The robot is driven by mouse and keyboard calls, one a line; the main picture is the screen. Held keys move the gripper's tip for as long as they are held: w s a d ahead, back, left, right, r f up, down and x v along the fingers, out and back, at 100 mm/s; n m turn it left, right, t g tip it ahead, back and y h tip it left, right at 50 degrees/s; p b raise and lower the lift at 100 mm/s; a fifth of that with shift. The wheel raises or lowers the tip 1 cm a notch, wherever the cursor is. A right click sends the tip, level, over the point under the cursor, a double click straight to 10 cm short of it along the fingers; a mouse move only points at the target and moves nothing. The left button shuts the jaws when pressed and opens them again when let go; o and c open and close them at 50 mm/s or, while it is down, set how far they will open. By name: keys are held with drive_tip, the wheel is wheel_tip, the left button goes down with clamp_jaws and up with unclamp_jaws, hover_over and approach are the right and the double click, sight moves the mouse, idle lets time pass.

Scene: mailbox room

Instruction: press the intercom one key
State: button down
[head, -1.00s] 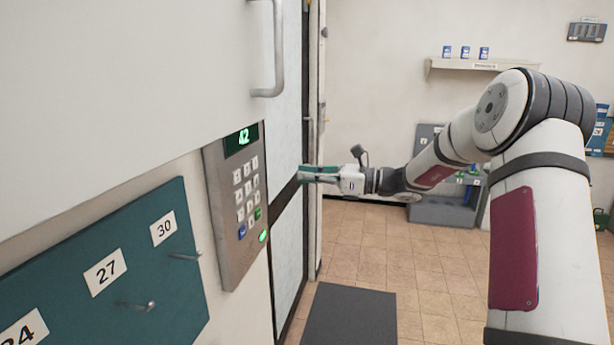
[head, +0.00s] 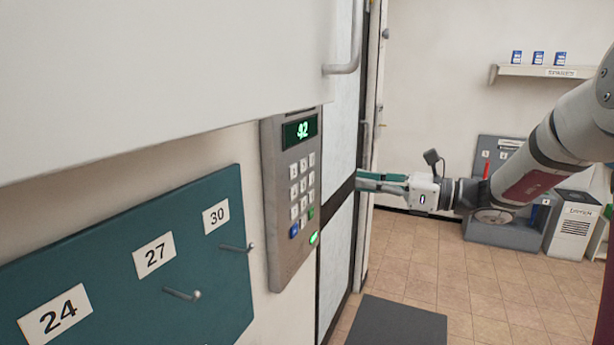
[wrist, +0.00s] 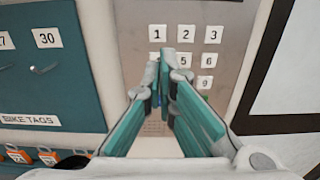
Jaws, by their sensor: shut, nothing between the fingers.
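The intercom (head: 271,205) is a grey metal panel on the wall with a green-lit display (head: 300,130) that seems to read 42. Its white one key (head: 293,171) is at the top left of the keypad. In the wrist view the one key (wrist: 157,33) shows clearly, just above and slightly left of my fingertips. My gripper (head: 358,180) is shut and empty, with teal fingers pointing at the panel. It appears right of the panel in the head view, apart from it.
A teal board (head: 120,250) with numbered labels and hooks (head: 183,294) is left of the intercom. A door with a bar handle (head: 343,66) is to the right. A dark mat (head: 398,322) lies on the tiled floor. A shelf (head: 545,72) is on the far wall.

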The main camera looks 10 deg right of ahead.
sight(295, 172)
drive_tip(key=p+x, duration=0.1)
drive_tip(key=x, duration=1.3)
drive_tip(key=shift+w, duration=0.1)
drive_tip(key=shift+a, duration=0.1)
drive_tip(key=shift+w+a, duration=0.4)
drive_tip(key=shift+a, duration=0.2)
drive_tip(key=shift+a+r, duration=0.1)
drive_tip(key=shift+s+d, duration=0.25)
drive_tip(key=shift+d, duration=0.2)
drive_tip(key=v, duration=1.4)
drive_tip(key=shift+w, duration=0.15)
